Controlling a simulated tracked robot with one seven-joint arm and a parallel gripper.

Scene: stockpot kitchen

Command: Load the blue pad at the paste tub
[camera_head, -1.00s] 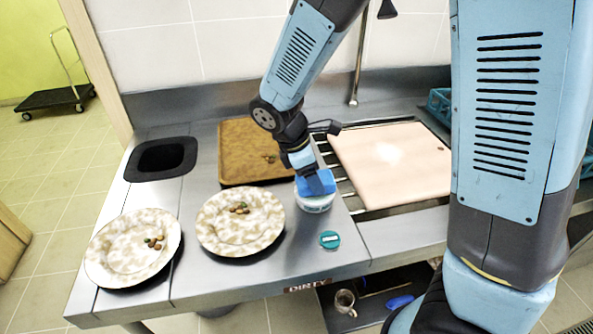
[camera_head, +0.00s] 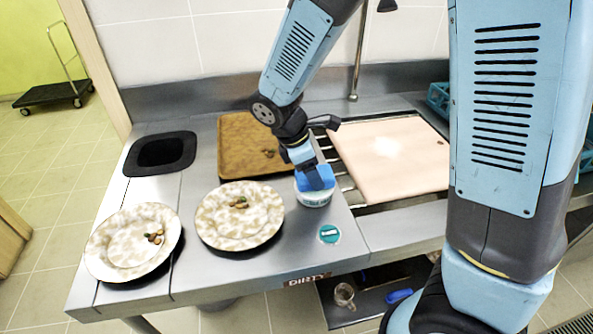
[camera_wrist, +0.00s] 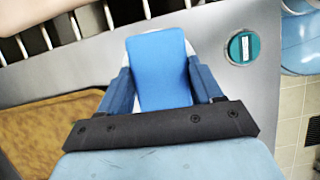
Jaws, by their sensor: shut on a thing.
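My gripper (camera_head: 318,181) is shut on the blue pad (camera_head: 313,178). The pad is over the mouth of the paste tub (camera_head: 314,199), a round white tub on the steel counter. In the wrist view the blue pad (camera_wrist: 160,70) sits between my two blue fingers, tilted slightly. A pale edge of the tub (camera_wrist: 190,48) shows behind it. The pad covers the tub's inside, so I cannot see the paste or how deep the pad reaches. A round teal lid (camera_head: 329,234) with a white label lies on the counter in front of the tub.
Two patterned plates (camera_head: 240,228) (camera_head: 117,257) with food scraps stand to the left. A brown tray (camera_head: 238,163) lies behind the tub, and a pale board (camera_head: 392,168) lies to the right. A black-rimmed opening (camera_head: 160,154) is at the counter's left.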

